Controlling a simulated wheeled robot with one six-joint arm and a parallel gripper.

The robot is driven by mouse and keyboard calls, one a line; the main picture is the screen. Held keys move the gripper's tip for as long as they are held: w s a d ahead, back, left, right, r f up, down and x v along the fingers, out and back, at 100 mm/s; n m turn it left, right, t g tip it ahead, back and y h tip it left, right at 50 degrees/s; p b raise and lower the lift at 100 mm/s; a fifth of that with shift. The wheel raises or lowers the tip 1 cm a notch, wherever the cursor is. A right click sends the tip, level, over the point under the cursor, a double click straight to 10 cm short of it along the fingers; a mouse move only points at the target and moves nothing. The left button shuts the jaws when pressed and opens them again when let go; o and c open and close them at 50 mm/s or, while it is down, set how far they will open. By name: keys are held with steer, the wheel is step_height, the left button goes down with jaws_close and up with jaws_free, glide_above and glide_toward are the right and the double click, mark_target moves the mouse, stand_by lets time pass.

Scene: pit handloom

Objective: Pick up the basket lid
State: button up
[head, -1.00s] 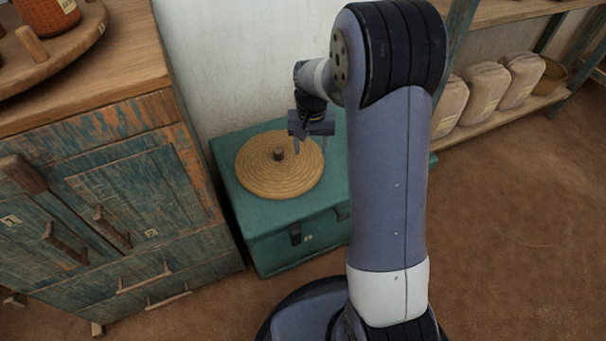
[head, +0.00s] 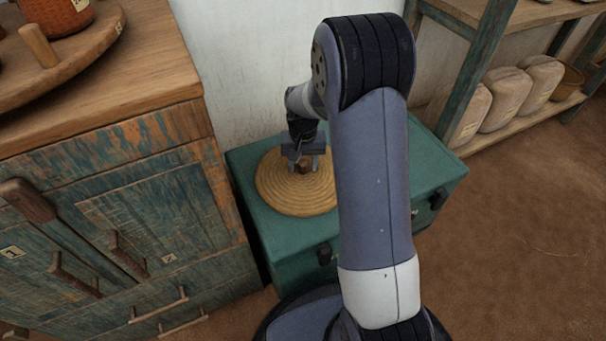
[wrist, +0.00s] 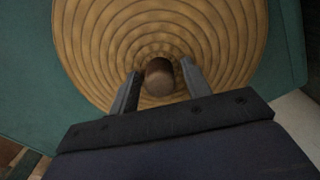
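The basket lid (head: 285,195) is a round coiled straw disc with a dark wooden knob (head: 303,168) at its middle. It lies flat on the green chest, and my arm hides its right edge in the head view. My gripper (head: 304,163) is over the lid's middle, pointing down. In the wrist view the two fingers (wrist: 158,85) stand on either side of the knob (wrist: 159,78), with a small gap on each side. The gripper is open and holds nothing. The lid's coils (wrist: 100,50) fill much of the wrist view.
The green chest (head: 280,238) stands against the pale wall. A worn wooden cabinet (head: 140,200) with a round wooden rack (head: 85,55) on top stands close on the left. A shelf (head: 520,118) with several sacks is at right. Brown floor (head: 520,230) is clear at right.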

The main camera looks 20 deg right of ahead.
steer(key=c, duration=0.9)
steer(key=shift+r, duration=0.15)
